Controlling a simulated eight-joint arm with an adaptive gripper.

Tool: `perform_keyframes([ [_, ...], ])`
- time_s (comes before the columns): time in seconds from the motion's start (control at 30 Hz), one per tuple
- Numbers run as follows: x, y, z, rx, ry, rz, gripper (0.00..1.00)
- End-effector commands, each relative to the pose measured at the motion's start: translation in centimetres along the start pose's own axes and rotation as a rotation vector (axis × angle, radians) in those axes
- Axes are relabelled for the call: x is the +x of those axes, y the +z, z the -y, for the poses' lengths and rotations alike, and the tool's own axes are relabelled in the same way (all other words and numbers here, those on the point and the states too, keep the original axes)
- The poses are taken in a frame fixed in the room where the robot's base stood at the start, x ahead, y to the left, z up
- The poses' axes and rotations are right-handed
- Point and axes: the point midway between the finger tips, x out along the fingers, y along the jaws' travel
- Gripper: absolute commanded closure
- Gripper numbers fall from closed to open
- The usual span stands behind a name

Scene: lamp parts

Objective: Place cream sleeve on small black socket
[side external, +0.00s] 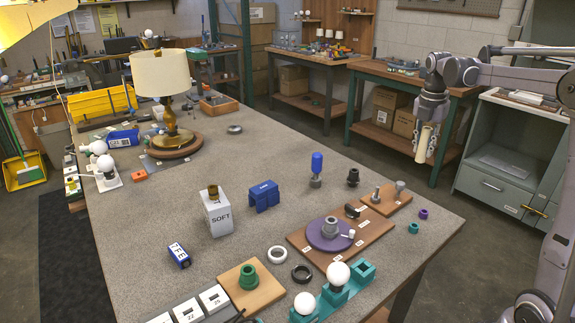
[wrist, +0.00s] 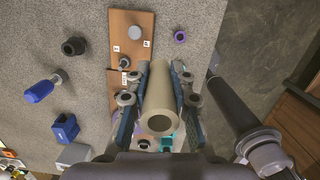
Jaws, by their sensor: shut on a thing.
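My gripper (side external: 424,152) is shut on the cream sleeve (side external: 426,139), a hollow tube hanging roughly upright, high beyond the table's right edge in the side external view. In the wrist view the sleeve (wrist: 160,97) lies between the two fingers of my gripper (wrist: 160,70), its open end toward the camera. A small black socket (side external: 353,178) stands on the grey table, left of the small wooden board with pegs. In the wrist view the black socket (wrist: 74,47) is left of the sleeve, apart from it.
A small wooden board (side external: 388,200) carries two grey pegs. A larger board (side external: 303,238) holds a purple disc (side external: 330,236) with a grey fitting. A blue-capped part (side external: 316,166) stands left of the socket. White bulbs on teal holders (side external: 337,295) are near the front. Bare table lies behind the socket.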

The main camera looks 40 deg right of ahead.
Motion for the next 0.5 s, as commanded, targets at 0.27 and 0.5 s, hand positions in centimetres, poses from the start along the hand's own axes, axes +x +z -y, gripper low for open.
perform_keyframes([
  [0.27,0.0,3.4,-6.4,0.042,-0.004,0.001,1.00],
  [0.5,0.6,4.7,-9.5,0.067,-0.007,0.001,1.00],
])
